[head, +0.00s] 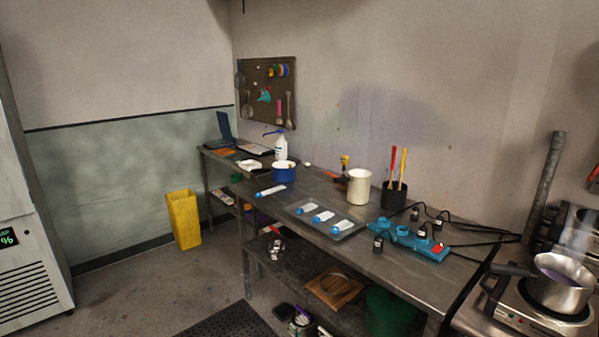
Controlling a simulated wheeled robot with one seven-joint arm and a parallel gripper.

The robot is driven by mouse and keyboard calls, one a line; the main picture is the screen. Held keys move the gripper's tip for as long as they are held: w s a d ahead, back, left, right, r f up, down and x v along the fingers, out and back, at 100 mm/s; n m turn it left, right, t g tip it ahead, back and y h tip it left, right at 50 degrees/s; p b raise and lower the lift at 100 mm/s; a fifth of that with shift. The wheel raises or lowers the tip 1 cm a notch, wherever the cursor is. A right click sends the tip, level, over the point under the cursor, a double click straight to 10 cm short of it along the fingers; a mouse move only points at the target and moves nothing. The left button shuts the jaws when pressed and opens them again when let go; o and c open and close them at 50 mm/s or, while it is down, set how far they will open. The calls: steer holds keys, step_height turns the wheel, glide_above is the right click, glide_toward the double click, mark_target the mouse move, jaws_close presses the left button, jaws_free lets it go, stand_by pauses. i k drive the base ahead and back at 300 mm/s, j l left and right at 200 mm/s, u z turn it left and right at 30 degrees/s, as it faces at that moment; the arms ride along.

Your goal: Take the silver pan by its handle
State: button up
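The silver pan (556,286) stands upright on a hot plate at the lower right of the head view. It holds a purple liquid, and pale steam seems to rise from it. Its dark handle (511,269) sticks out to the left, over the hot plate's edge. My gripper is not in view, and nothing touches the pan or its handle.
The hot plate (505,314) sits at the right end. The steel bench (290,217) carries a tray with tubes (341,232), a white pot (359,187), a black holder (394,196) and a blue power strip (417,240) with cables.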

mark_target(557, 293)
steer(key=z, duration=1.45)
steer(key=i+j+u, duration=0.3)
steer(key=i+u, duration=0.2)
steer(key=i+j+u, duration=0.1)
steer(key=i+u, duration=0.35)
steer(key=i, duration=0.05)
